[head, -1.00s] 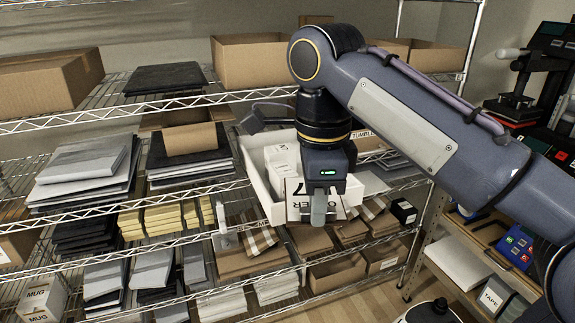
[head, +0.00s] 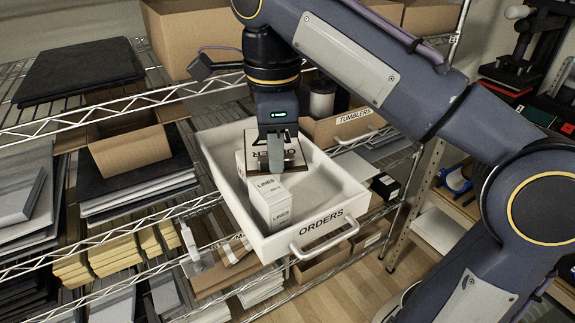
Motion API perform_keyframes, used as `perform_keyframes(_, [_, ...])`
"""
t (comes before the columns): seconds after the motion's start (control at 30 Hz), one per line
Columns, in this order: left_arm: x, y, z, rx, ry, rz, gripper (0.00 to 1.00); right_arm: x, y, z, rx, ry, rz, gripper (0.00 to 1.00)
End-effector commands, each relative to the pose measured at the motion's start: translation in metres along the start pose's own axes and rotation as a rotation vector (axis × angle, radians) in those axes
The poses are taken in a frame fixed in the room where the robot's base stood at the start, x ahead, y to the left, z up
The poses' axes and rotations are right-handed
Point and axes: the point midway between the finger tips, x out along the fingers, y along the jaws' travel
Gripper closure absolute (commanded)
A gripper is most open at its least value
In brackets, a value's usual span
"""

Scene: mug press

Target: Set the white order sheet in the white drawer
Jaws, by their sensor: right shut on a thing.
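The white drawer (head: 320,238), labelled ORDERS with a grey handle on its front, is pulled out from the shelf rack. My right gripper (head: 279,160) points down over the back half of the drawer, shut on the white order sheet (head: 295,154). The sheet carries large dark print and is partly hidden by the fingers. It is within the drawer's outline; whether it touches the floor I cannot tell. White boxes marked LINES (head: 270,204) stand in the drawer just in front of the sheet. My left gripper is not in view.
The drawer floor right of the boxes is bare. A cardboard box labelled TUMBLERS (head: 345,122) is behind to the right. An open cardboard box (head: 128,145) and dark and grey stacks stand on the left. Wire shelf edges run above and below the drawer.

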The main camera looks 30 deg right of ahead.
Motion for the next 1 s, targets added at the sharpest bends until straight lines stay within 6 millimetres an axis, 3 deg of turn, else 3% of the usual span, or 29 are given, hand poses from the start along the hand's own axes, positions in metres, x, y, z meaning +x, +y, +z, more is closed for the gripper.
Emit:
perform_keyframes(0.3, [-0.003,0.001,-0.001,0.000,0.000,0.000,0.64,0.035,-0.053,-0.059,0.008,0.002,0.002,1.00])
perform_keyframes(0.4, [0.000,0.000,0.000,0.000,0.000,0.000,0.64,0.057,-0.063,-0.069,0.005,0.002,0.003,1.00])
perform_keyframes(0.8, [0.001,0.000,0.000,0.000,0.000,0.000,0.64,0.095,-0.085,-0.092,0.003,0.002,0.003,1.00])
perform_keyframes(1.0, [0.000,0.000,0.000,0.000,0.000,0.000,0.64,0.121,-0.084,-0.090,0.000,0.001,0.002,1.00])
